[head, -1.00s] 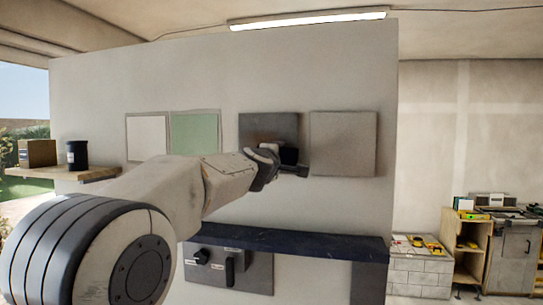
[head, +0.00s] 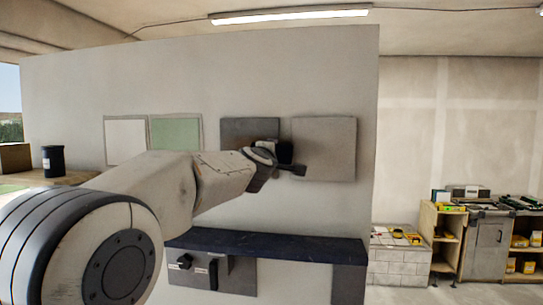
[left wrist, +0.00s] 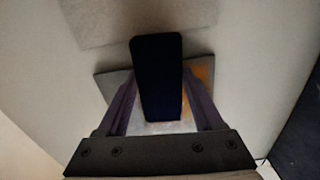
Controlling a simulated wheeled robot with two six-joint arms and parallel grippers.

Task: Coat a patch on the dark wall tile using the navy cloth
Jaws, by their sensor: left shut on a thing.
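The dark wall tile (head: 237,132) hangs on the grey wall panel, left of a lighter grey tile (head: 325,150). My left gripper (head: 287,158) reaches in from the left and hides the dark tile's lower right part. In the left wrist view its fingers (left wrist: 158,105) are shut on a very dark navy block-like thing, the navy cloth (left wrist: 157,75). A tile with a dark edge shows behind it, with an orange-brown area and a pale area. I cannot tell whether the cloth touches the tile. My right gripper is not in view.
A white tile (head: 124,139) and a green tile (head: 175,133) hang to the left. A navy shelf (head: 270,245) runs below the tiles, with a grey panel of dark fittings (head: 213,272) under it. A black canister (head: 53,160) stands far left; cabinets (head: 488,245) stand far right.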

